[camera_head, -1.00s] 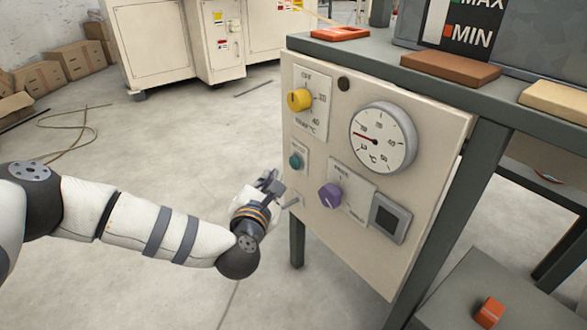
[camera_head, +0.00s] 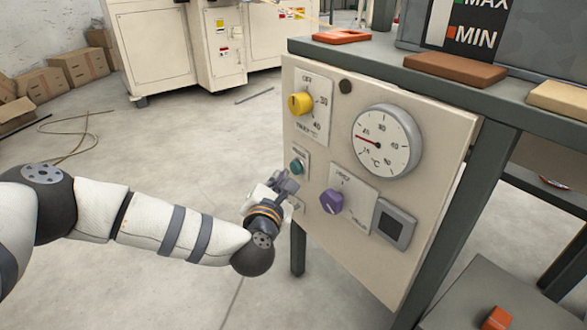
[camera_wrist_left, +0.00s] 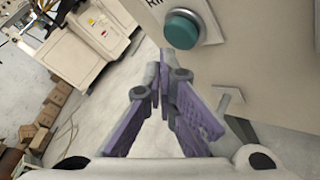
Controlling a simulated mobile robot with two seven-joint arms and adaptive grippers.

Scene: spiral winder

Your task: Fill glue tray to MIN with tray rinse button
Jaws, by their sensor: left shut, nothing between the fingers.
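The teal rinse button (camera_head: 297,167) sits on a small plate at the left side of the cream control panel (camera_head: 390,262). In the left wrist view the button (camera_wrist_left: 182,29) is at the top, just beyond my fingertips. My left gripper (camera_head: 283,181) is shut and empty, close in front of the panel just below and left of the button. It also shows in the left wrist view (camera_wrist_left: 165,70); I cannot tell whether it touches anything. The level scale (camera_head: 468,26) with MAX and MIN marks is at the top right; the tray's filling is not clear. My right gripper is out of view.
The panel also bears a yellow knob (camera_head: 300,103), a round temperature gauge (camera_head: 387,140), a purple knob (camera_head: 331,201) and a grey square switch (camera_head: 393,223). Brown (camera_head: 455,68) and tan blocks lie on the table above. Open floor lies left of the panel.

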